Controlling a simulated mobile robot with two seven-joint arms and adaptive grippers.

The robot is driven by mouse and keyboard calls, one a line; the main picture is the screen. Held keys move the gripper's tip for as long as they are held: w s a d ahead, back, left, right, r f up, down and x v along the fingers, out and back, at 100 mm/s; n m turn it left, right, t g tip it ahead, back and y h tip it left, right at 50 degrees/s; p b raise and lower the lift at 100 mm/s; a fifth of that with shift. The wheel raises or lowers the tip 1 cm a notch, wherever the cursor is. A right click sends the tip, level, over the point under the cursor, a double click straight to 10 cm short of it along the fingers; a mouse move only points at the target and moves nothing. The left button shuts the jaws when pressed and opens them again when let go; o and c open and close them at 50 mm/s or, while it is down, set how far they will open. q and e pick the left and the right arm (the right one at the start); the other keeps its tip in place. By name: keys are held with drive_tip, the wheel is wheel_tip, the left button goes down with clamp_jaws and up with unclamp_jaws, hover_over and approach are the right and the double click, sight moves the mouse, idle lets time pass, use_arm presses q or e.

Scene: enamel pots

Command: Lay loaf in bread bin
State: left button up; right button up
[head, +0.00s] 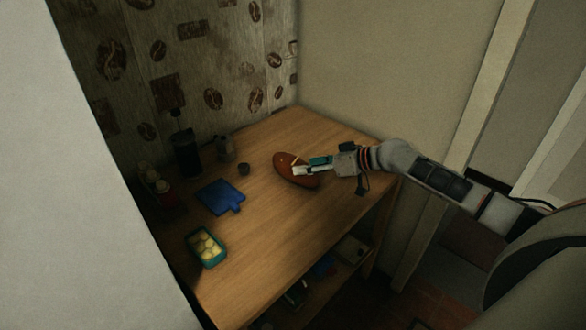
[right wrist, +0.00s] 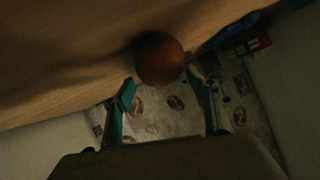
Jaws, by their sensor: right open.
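The loaf (head: 283,162), brown and oval with pale slashes on top, lies on the wooden table (head: 262,215) near its right part. My right gripper (head: 306,166) reaches in from the right, its fingers over or beside the loaf. In the right wrist view the loaf (right wrist: 159,58) shows end-on just beyond the two teal fingers of the open right gripper (right wrist: 162,82). I cannot tell whether the fingers touch it. I cannot make out a bread bin for certain. My left gripper is not in view.
A blue board (head: 218,196) lies left of the loaf. A teal tray of yellow pieces (head: 206,247) sits near the front left. A dark canister (head: 186,153), a small brown cup (head: 243,169) and bottles stand at the back left. Items fill a dim lower shelf. The table's middle is clear.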

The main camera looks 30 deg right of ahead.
sight(283, 162)
drive_tip(key=x, duration=0.4)
drive_tip(key=shift+w+a+f, duration=0.1)
drive_tip(key=shift+w+a, duration=0.05)
drive_tip(key=shift+a, duration=0.1)
drive_tip(key=shift+w+a+f, duration=0.15)
drive_tip(key=shift+w+f, duration=0.05)
drive_tip(key=shift+w, duration=0.1)
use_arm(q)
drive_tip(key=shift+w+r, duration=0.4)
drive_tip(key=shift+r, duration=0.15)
use_arm(e)
drive_tip(key=c, duration=1.1)
drive_tip(key=shift+r, duration=0.1)
drive_tip(key=shift+r, duration=0.1)
